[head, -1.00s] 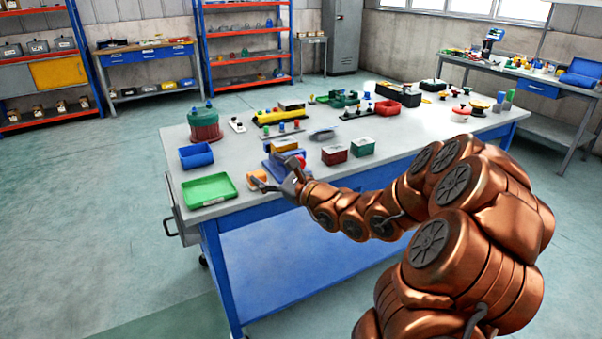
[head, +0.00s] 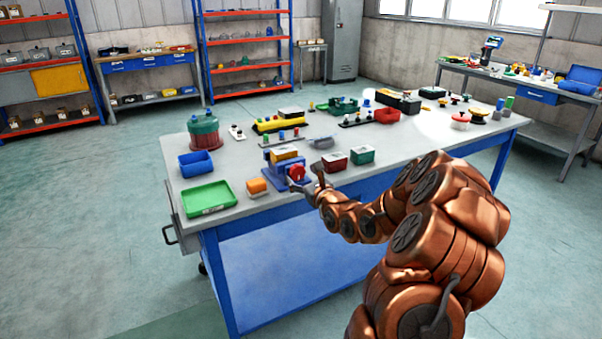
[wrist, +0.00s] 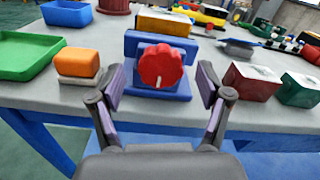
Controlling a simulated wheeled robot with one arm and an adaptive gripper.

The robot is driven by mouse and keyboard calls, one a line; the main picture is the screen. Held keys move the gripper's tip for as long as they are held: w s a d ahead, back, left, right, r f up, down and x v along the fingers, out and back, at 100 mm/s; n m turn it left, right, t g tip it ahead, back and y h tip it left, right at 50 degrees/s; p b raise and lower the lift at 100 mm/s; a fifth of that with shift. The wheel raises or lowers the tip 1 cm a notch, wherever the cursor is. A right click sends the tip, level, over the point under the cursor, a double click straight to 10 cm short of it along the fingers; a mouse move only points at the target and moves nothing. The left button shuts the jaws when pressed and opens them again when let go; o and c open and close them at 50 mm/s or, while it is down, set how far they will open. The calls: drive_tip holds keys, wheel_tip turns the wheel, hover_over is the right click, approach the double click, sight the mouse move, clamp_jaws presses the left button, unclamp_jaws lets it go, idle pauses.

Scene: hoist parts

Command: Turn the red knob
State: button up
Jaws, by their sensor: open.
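The red knob (wrist: 160,66) is a scalloped disc with a white mark near its lower edge. It faces my wrist camera, mounted on a blue base (wrist: 150,96) near the table's front edge. It also shows in the head view (head: 297,172). My gripper (wrist: 161,88) is open, with one finger to the left of the knob and one to the right. In the wrist view the fingers appear apart from the knob, with clear gaps. In the head view my gripper (head: 307,178) is right in front of the blue base.
An orange-topped block (wrist: 77,65) stands left of the knob, near a green tray (wrist: 22,55). A dark red box (wrist: 250,80) and a green box (wrist: 299,89) stand to the right. A yellow-topped box (wrist: 163,22) sits behind. The table front edge is clear.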

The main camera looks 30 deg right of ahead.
drive_tip(key=shift+w+f, duration=0.1)
drive_tip(key=shift+w, duration=0.55)
drive_tip(key=shift+w+d+f, duration=0.1)
drive_tip(key=shift+w+d, duration=0.15)
drive_tip(key=shift+d, duration=0.05)
drive_tip(key=c, duration=1.2)
